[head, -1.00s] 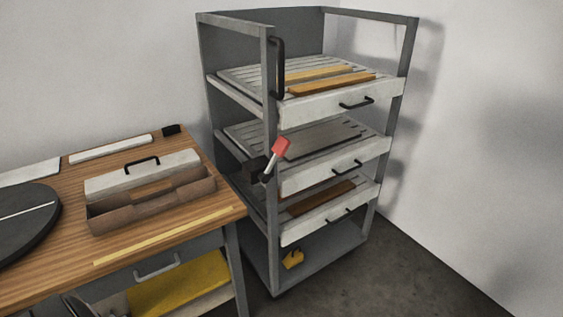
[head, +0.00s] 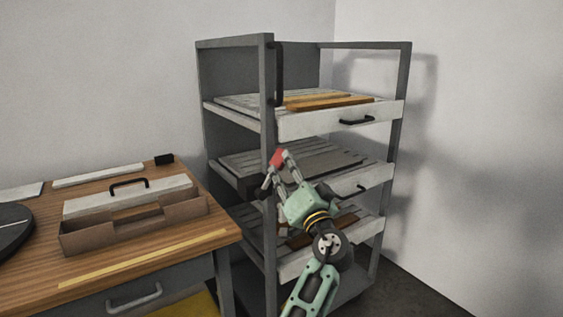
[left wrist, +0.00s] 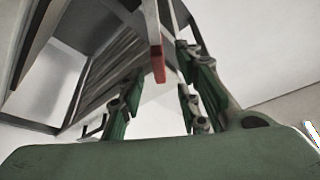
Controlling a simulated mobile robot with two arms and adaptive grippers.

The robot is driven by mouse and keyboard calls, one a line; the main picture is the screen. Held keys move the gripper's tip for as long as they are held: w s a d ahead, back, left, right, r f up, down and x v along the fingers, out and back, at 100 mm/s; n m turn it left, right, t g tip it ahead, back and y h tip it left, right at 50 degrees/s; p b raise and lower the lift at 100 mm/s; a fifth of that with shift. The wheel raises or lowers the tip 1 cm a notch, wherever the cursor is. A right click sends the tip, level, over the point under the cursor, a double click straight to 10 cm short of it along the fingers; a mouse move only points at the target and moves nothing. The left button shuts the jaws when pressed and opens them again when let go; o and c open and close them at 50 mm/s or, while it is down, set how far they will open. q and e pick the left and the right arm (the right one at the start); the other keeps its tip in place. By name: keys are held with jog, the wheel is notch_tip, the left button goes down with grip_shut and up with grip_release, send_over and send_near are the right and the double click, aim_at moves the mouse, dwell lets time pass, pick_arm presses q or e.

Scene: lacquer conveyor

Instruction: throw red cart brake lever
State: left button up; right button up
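The red-tipped brake lever (head: 276,157) is on the front left post of the grey rack cart (head: 268,120), about level with the middle shelf. My left gripper (head: 278,166) is at the lever's red end, with its fingers spread. In the left wrist view the red-ended lever (left wrist: 158,68) shows between and beyond the two green fingers of the left gripper (left wrist: 158,90), with space on both sides. Whether a finger touches it cannot be told. The lever's lower part is partly hidden by my gripper. My right gripper is not in view.
A wooden workbench (head: 215,228) stands left of the cart, with a brown toolbox (head: 135,228) on it. Cart trays with black handles (head: 356,121) jut out near my arm. A white wall is behind and right of the cart.

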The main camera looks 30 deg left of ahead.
pick_arm(q)
jog(key=x, duration=0.5)
jog(key=shift+w+a+r, duration=0.1)
jog(key=shift+w+a, duration=0.15)
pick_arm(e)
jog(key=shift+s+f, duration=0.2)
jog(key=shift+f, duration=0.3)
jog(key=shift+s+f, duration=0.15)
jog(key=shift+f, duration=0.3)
pick_arm(q)
jog(key=shift+c, duration=0.5)
grip_shut()
